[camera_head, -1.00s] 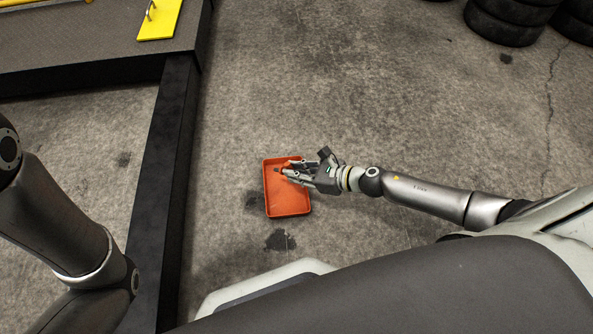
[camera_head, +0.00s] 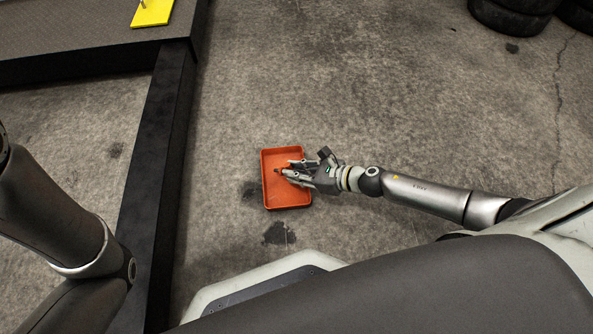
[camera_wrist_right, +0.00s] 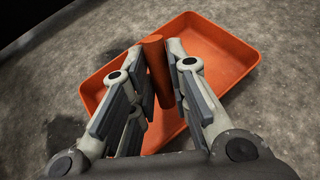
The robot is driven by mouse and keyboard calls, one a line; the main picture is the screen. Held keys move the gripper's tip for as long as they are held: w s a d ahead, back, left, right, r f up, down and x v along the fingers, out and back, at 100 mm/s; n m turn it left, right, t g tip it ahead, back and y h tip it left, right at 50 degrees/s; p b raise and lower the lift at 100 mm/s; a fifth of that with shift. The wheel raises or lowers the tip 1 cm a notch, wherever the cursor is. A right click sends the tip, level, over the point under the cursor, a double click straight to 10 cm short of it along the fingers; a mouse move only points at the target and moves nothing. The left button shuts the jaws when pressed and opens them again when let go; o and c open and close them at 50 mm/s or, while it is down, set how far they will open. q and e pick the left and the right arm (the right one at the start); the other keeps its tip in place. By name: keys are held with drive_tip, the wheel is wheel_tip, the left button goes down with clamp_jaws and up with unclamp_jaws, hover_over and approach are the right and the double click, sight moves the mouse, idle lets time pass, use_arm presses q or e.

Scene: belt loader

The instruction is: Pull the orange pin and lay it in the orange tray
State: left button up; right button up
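The orange tray (camera_head: 287,201) is a shallow rectangular tray on the concrete floor, in the middle of the head view. It also shows in the right wrist view (camera_wrist_right: 228,55). My right gripper (camera_head: 287,172) reaches in from the right, with its fingers over the tray. In the right wrist view, the orange pin (camera_wrist_right: 156,68) is a cylinder between the two fingers, and the gripper (camera_wrist_right: 165,75) looks shut on it. A small dark end of the pin (camera_head: 278,171) sticks out past the fingertips. I cannot tell whether the pin touches the tray floor. My left gripper is out of view.
A dark platform with a black frame beam (camera_head: 160,135) runs along the left, with a yellow plate (camera_head: 151,12) on top. Stacked tyres (camera_head: 512,17) stand at the far right. The floor around the tray is clear.

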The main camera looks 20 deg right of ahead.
drive_tip(key=o, duration=0.4)
drive_tip(key=v, duration=1.2)
idle(0.6)
